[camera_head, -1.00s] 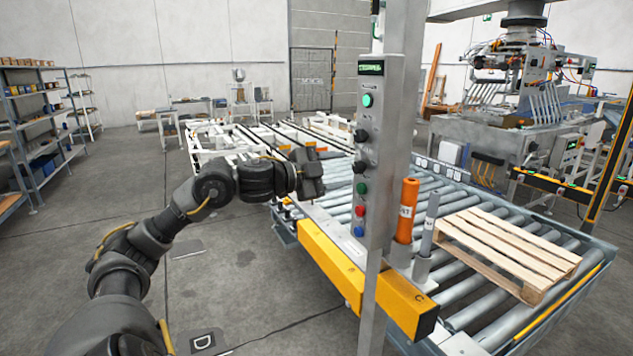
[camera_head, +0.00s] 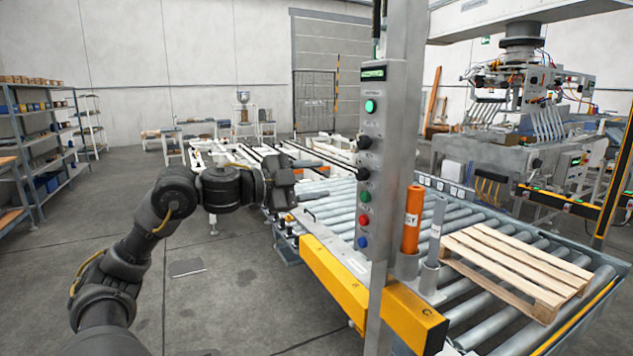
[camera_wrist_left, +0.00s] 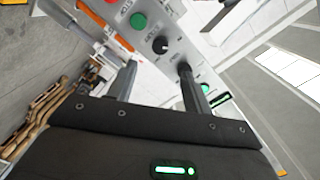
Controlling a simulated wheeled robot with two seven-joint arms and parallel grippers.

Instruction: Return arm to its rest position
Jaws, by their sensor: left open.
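My left arm comes in from the left of the head view, and its gripper (camera_head: 312,178) is at the left side of the grey control post (camera_head: 388,130). The left gripper also shows in the left wrist view (camera_wrist_left: 158,75), its two fingers apart with nothing between them. The post's panel carries a lit green button (camera_head: 370,106), black knobs, and green, red and blue buttons. In the left wrist view a black knob (camera_wrist_left: 160,45) and a green button (camera_wrist_left: 138,21) appear beyond the fingers. I cannot tell whether a finger touches the panel. My right gripper is not in view.
A roller conveyor (camera_head: 470,320) with a wooden pallet (camera_head: 515,262) lies right of the post. An orange cylinder (camera_head: 412,220) and a yellow beam (camera_head: 335,270) stand close to it. Shelves (camera_head: 40,140) are at far left. The floor at left is open.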

